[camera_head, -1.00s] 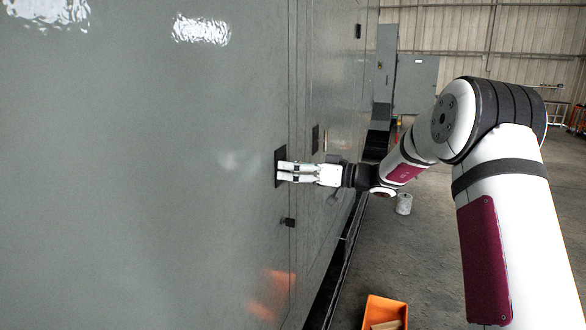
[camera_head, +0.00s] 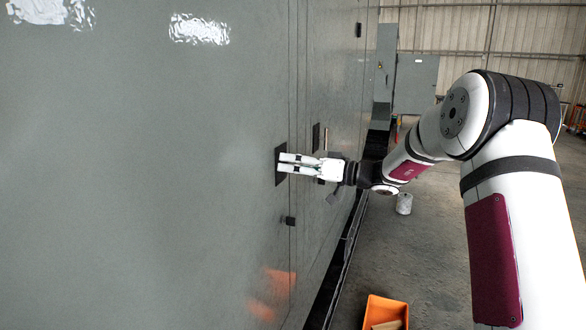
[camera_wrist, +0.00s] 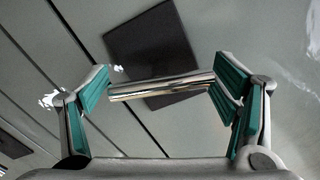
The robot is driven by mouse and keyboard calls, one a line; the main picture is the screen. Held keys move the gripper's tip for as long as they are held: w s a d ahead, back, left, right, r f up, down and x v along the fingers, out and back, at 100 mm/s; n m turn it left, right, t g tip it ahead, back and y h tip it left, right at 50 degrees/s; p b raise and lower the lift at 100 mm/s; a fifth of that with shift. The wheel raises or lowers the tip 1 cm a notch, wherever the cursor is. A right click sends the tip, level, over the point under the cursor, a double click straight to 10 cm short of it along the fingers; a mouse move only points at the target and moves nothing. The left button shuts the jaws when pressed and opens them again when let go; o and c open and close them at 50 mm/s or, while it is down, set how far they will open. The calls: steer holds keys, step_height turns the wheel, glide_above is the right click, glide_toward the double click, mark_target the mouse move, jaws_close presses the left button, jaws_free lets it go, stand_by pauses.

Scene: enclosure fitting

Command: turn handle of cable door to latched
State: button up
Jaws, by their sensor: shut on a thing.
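The cable door's handle is a shiny metal bar (camera_wrist: 160,86) lying across between my fingers in the wrist view. Its dark square back plate (camera_wrist: 155,45) is behind it on the grey door, and this plate also shows in the head view (camera_head: 280,176). My gripper (camera_head: 282,163) reaches the plate from the right and is shut on the handle, with a teal pad at each end of the bar. It also shows in the wrist view (camera_wrist: 165,85). In the head view my fingers hide the handle.
A second dark plate (camera_head: 316,137) is on the panel just beyond, close to my wrist. A small black fitting (camera_head: 290,221) is below the gripper. An orange bin (camera_head: 384,312) and a white can (camera_head: 404,204) stand on the floor, which is otherwise open at the right.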

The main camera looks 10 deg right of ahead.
steer(key=m, duration=0.3)
steer(key=shift+a+m+b, duration=0.1)
steer(key=shift+m+b, duration=0.2)
steer(key=shift+b, duration=0.05)
steer(key=m, duration=0.3)
steer(key=shift+m, duration=0.3)
steer(key=m, duration=0.4)
steer(key=shift+r, duration=0.1)
steer(key=shift+m, duration=1.9)
steer(key=o, duration=0.8)
